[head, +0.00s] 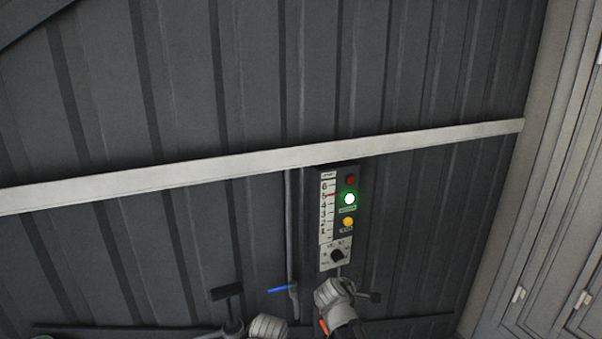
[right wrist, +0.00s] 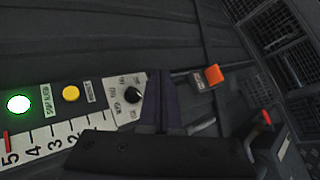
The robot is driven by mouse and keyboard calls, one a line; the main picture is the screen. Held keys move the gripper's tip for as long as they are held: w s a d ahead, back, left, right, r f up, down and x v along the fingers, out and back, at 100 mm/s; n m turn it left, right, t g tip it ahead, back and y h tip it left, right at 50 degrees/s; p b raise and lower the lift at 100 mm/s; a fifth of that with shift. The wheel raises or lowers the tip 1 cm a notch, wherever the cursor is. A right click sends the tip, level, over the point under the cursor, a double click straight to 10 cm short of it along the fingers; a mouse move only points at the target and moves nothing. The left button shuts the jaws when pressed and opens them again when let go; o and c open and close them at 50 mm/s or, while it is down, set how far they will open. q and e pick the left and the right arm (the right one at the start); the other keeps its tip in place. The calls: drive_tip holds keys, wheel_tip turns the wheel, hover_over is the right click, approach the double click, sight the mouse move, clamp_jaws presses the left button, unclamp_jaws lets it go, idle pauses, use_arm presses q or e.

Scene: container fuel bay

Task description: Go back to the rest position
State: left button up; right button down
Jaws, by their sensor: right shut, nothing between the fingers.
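My right gripper (head: 338,272) is just below the knob of the gauge panel in the head view. In the right wrist view its dark fingers (right wrist: 160,85) are shut with nothing between them, beside the black knob (right wrist: 132,97). I cannot tell whether they touch it. The panel (head: 327,210) has a numbered scale with a red mark at 5, a dark red lamp (head: 350,181), a lit green lamp (head: 349,199) and a yellow button (head: 348,222). A pale arm part (head: 268,328) of mine shows at the bottom edge; the left gripper's fingers cannot be made out.
A vertical pipe (head: 290,230) with a blue lever (head: 280,289) runs left of the panel. A dark T-shaped piece (head: 228,292) stands further left. An orange button box (right wrist: 213,75) and wire-mesh racks (right wrist: 270,30) show in the right wrist view. Pale doors (head: 545,250) are at right.

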drive_tip(key=s+a+f+m+g+y+b, duration=0.1)
drive_tip(key=s+a+f+m+g, duration=0.3)
drive_tip(key=s, duration=0.8)
drive_tip(key=s+a+f+m+g+y+b, duration=0.1)
drive_tip(key=s+a+f+m+g+y, duration=0.2)
drive_tip(key=s+a+f, duration=0.5)
drive_tip(key=s+a+m+g, duration=0.1)
drive_tip(key=s+g, duration=0.1)
drive_tip(key=s, duration=0.2)
drive_tip(key=shift+s+a+y, duration=0.15)
drive_tip(key=shift+s+y, duration=0.1)
drive_tip(key=shift+y, duration=0.15)
